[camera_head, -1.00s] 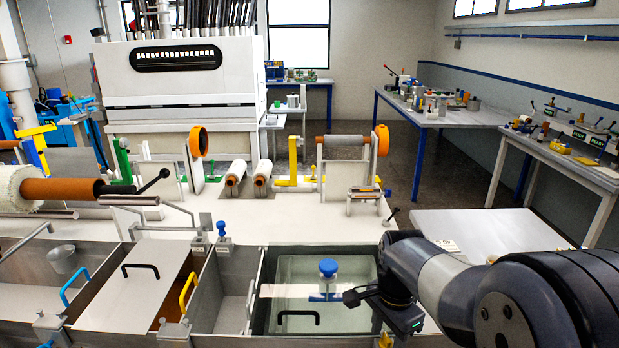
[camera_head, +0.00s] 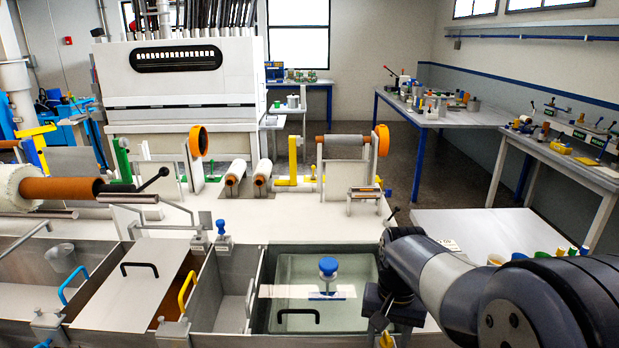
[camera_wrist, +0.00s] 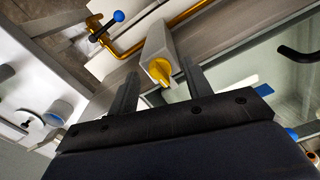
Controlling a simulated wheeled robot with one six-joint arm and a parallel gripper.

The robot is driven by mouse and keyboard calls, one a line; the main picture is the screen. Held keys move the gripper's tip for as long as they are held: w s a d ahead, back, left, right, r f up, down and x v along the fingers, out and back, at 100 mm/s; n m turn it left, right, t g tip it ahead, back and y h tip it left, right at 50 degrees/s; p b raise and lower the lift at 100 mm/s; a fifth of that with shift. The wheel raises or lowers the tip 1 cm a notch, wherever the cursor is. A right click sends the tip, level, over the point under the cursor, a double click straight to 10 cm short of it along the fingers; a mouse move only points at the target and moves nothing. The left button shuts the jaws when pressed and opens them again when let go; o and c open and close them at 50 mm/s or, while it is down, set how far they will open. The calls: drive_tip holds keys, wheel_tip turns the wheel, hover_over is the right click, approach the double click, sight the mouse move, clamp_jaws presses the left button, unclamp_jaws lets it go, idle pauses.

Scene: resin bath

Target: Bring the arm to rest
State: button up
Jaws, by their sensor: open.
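My gripper (camera_head: 378,322) is at the right edge of the glass-lidded bath (camera_head: 300,262) in the head view, at the end of my bent arm. In the wrist view my gripper (camera_wrist: 158,72) has its two fingers apart with nothing held. A yellow knob (camera_wrist: 160,71) on a grey block (camera_wrist: 155,45) appears between the fingertips in that view; I cannot tell how far beyond them it is. The fingertips are hard to make out in the head view.
A blue-capped knob (camera_head: 328,267) stands over the bath, with a black handle (camera_head: 298,314) nearer. A lidded compartment with a yellow handle (camera_head: 187,291) lies left. A white side table (camera_head: 480,235) stands right, behind my arm. Rollers (camera_head: 345,148) stand at the back.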

drive_tip(key=n, duration=0.3)
wheel_tip(320, 180, up, 7)
drive_tip(key=shift+b, duration=0.3)
drive_tip(key=shift+s, duration=0.1)
idle(0.3)
